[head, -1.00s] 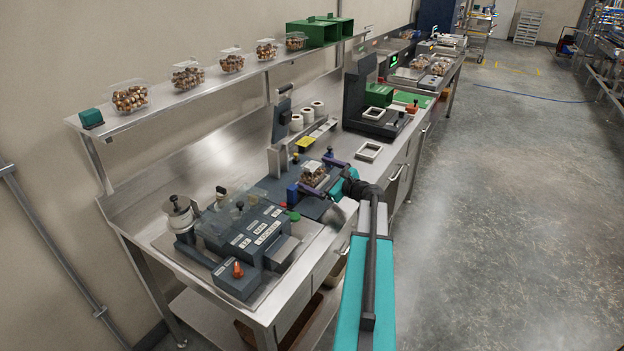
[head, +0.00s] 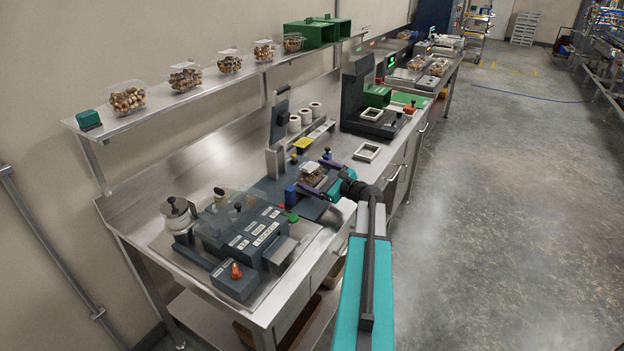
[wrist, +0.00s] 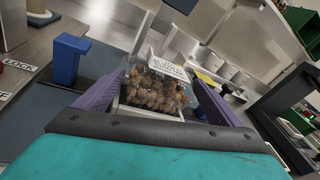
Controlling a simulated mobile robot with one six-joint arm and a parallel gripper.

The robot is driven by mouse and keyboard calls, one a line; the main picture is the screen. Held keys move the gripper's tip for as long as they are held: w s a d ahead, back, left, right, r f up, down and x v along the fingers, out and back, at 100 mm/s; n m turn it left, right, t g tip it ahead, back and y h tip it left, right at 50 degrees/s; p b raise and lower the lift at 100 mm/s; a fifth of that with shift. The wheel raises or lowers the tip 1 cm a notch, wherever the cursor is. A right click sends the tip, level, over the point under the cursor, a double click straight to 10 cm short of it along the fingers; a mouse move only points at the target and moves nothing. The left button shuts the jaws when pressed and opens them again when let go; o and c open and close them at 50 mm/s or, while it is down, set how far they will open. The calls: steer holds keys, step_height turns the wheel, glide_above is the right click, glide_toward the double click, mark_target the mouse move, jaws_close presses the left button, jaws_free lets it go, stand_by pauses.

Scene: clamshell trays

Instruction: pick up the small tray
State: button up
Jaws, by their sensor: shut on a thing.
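The small tray (wrist: 155,88) is a clear clamshell filled with brown, nut-like pieces, with a white printed label on its lid. It also shows in the head view (head: 312,176), at the middle of the steel bench over a dark blue-grey plate. My gripper (wrist: 150,95) has its two purple fingers on either side of the tray, shut on it. In the head view my gripper (head: 314,178) reaches in from the right. The tray's underside is hidden, so I cannot tell whether it touches the white frame-like base below it.
A blue post (wrist: 67,58) stands close left of my gripper. A dark machine with labelled buttons (head: 245,235) stands at the near left, a scale-like machine (head: 362,100) behind. Several filled clamshells line the shelf (head: 165,97). A white square frame (head: 367,151) lies to the right.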

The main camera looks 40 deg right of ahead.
steer(key=shift+r, duration=0.15)
steer(key=shift+r+b, duration=1.1)
steer(key=shift+r, duration=3.8)
steer(key=shift+r, duration=0.1)
